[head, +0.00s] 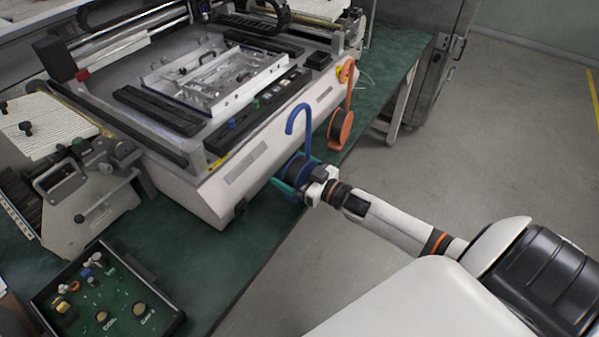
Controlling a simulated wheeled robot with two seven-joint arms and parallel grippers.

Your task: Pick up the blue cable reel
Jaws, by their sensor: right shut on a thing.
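The blue cable reel (298,171) is a dark drum with a blue rim and a tall blue hook (299,122) rising from it. It is at the front edge of the green bench, in front of the large machine. My right gripper (303,186) is shut on the blue cable reel, reaching in from the lower right. The gripper hides part of the reel, and I cannot tell whether the reel touches the bench. My left gripper is not in view.
An orange reel (341,128) with an orange hook stands close behind, to the right. The large machine (240,165) blocks the space behind the reel. An open box with a green board (110,300) lies at lower left. Open floor (480,140) is to the right.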

